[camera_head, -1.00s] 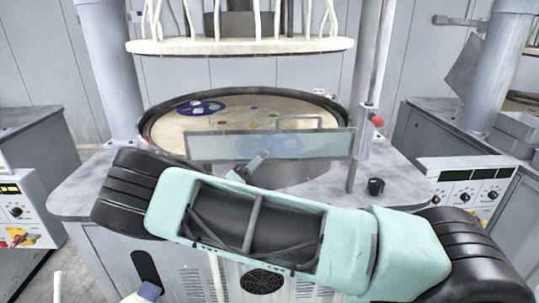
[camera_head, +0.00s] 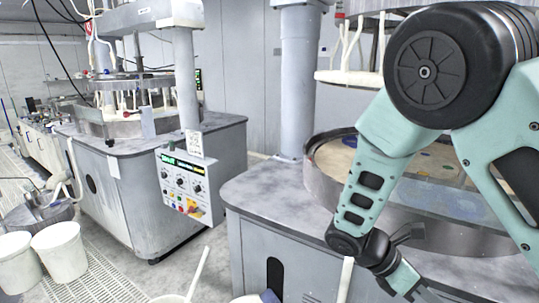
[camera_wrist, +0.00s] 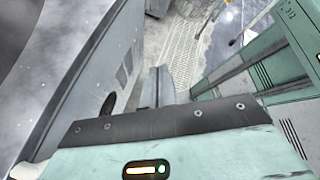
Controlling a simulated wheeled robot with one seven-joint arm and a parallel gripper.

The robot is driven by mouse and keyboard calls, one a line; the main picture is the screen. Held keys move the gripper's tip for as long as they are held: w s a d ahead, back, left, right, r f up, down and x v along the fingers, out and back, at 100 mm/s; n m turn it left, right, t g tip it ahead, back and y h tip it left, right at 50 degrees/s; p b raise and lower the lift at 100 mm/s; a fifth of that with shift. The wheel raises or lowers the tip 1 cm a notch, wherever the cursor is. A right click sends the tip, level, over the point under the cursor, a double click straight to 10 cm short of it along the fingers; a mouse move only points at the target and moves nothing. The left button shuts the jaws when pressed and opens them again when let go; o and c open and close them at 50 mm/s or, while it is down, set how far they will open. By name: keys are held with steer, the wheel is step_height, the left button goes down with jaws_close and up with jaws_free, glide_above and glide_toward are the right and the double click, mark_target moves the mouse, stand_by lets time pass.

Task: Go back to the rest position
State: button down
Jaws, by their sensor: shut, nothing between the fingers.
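My gripper (camera_head: 418,292) hangs low at the end of my folded arm, in front of the near polishing machine (camera_head: 262,205) in the head view. Its fingers are small there. In the wrist view my gripper (camera_wrist: 158,72) shows its two grey fingers side by side, shut with nothing between them. They point down past the side of a grey cabinet toward the floor. The round platen (camera_head: 318,172) of the near machine is partly hidden behind my arm.
Another polishing machine (camera_head: 125,190) stands to the left with a control panel (camera_head: 183,178) on its front. White buckets (camera_head: 60,250) stand on the floor at lower left, by a floor grating (camera_head: 115,275). Open floor lies between the machines.

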steer(key=s+a+r+m+t+y+b, duration=0.1)
steer(key=s+a+r+m+t+y, duration=0.1)
steer(key=s+a+m+y, duration=0.3)
steer(key=s+a+r+m+t+y+b, duration=0.1)
steer(key=s+a+r+m+y, duration=0.3)
steer(key=s+a, duration=0.6)
steer(key=shift+s+a+m+t+y+b, duration=0.35)
steer(key=shift+a+m+t+y, duration=0.25)
steer(key=shift+a+m+y, duration=0.35)
steer(key=shift+a, duration=0.1)
